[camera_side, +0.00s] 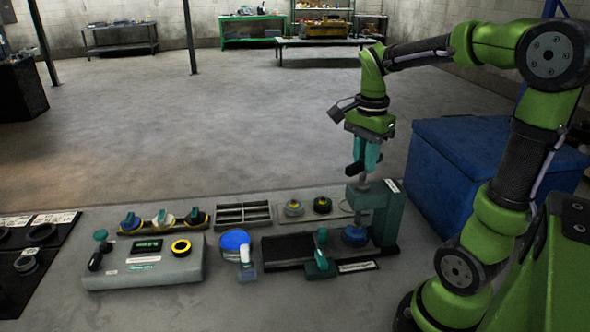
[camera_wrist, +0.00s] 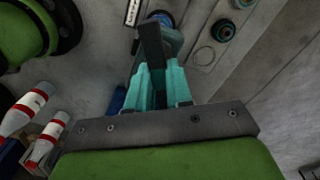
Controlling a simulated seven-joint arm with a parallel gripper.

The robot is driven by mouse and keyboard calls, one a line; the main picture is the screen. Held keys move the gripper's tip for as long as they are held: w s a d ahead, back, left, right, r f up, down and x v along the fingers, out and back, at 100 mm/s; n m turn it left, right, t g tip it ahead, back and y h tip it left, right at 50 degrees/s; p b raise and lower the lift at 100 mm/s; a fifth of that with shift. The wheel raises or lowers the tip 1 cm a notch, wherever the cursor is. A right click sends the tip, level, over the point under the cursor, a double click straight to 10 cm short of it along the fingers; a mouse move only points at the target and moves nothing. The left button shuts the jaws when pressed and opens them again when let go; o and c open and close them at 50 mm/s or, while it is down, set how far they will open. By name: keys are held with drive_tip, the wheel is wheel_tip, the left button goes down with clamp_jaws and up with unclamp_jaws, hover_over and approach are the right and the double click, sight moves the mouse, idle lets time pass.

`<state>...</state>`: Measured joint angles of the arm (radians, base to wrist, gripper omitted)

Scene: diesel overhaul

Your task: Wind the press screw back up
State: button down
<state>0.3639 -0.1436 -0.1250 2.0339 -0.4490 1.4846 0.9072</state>
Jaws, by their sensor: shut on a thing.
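The teal press (camera_side: 386,215) stands at the right end of the bench, with its grey vertical screw (camera_side: 362,184) coming up out of its top arm. A dark handle (camera_side: 352,169) sits at the top of the screw. My gripper (camera_side: 366,168) points straight down over the press, its teal fingers shut on this handle. In the wrist view my gripper (camera_wrist: 160,90) has the dark handle (camera_wrist: 151,45) between its fingers, and it hides most of the press. A round blue part (camera_side: 354,236) sits under the screw.
Left of the press are a dark plate with a small teal clamp (camera_side: 320,262), a blue round container (camera_side: 235,241) and a grey control box (camera_side: 148,262). Two ring parts (camera_side: 322,205) lie behind on a pale plate. A large blue bin (camera_side: 462,170) stands close on the right.

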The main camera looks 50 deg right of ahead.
drive_tip(key=n, duration=0.4)
drive_tip(key=shift+r, duration=0.2)
drive_tip(key=shift+n, duration=0.3)
drive_tip(key=n, duration=0.5)
drive_tip(key=shift+r, duration=0.15)
drive_tip(key=c, duration=1)
unclamp_jaws()
drive_tip(key=shift+c, duration=0.2)
drive_tip(key=shift+r, duration=2.7)
